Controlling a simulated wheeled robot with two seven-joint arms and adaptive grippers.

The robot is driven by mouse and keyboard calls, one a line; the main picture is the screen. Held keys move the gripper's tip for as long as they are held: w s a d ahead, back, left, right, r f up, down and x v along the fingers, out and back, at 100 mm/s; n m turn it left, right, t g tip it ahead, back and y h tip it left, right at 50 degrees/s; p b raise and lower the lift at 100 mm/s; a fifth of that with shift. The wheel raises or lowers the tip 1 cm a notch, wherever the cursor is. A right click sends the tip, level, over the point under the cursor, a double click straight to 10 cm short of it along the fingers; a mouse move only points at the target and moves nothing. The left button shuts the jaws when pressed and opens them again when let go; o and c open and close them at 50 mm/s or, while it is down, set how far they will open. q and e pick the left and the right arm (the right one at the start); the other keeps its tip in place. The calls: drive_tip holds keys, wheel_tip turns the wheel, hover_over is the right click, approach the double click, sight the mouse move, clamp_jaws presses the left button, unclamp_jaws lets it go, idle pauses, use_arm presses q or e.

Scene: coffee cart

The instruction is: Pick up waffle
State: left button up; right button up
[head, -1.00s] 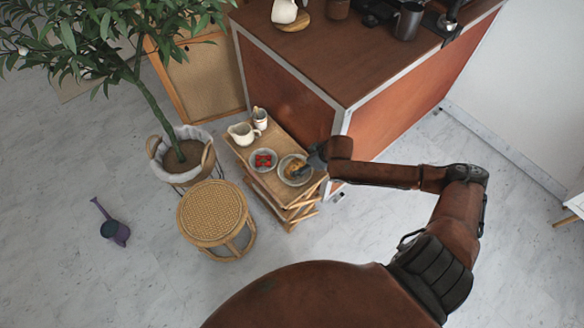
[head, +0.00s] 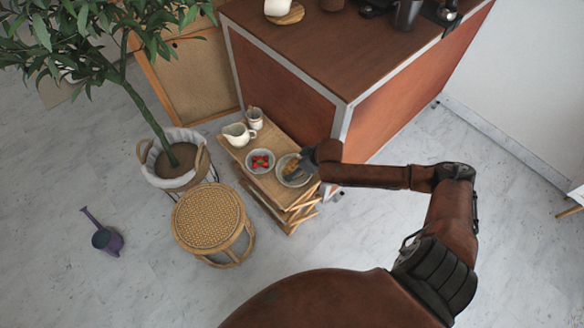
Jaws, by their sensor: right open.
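The waffle (head: 291,172) is a small golden-brown piece on a pale round plate (head: 283,180). The plate sits at the right end of a small wooden side table (head: 268,188). My right gripper (head: 297,168) is at the plate, over or beside the waffle, and partly covers it. Its jaws are open, but the view is too small to tell whether the fingers touch the waffle. My left gripper is not in view.
A bowl of red berries (head: 260,161), a cream pitcher (head: 238,134) and a cup (head: 254,118) stand on the side table. A brown counter (head: 290,105) rises close behind. A woven stool (head: 210,217) and potted plant (head: 175,165) stand left.

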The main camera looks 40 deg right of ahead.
drive_tip(key=shift+w+f, duration=0.1)
drive_tip(key=shift+c, duration=0.5)
drive_tip(key=c, duration=1.1)
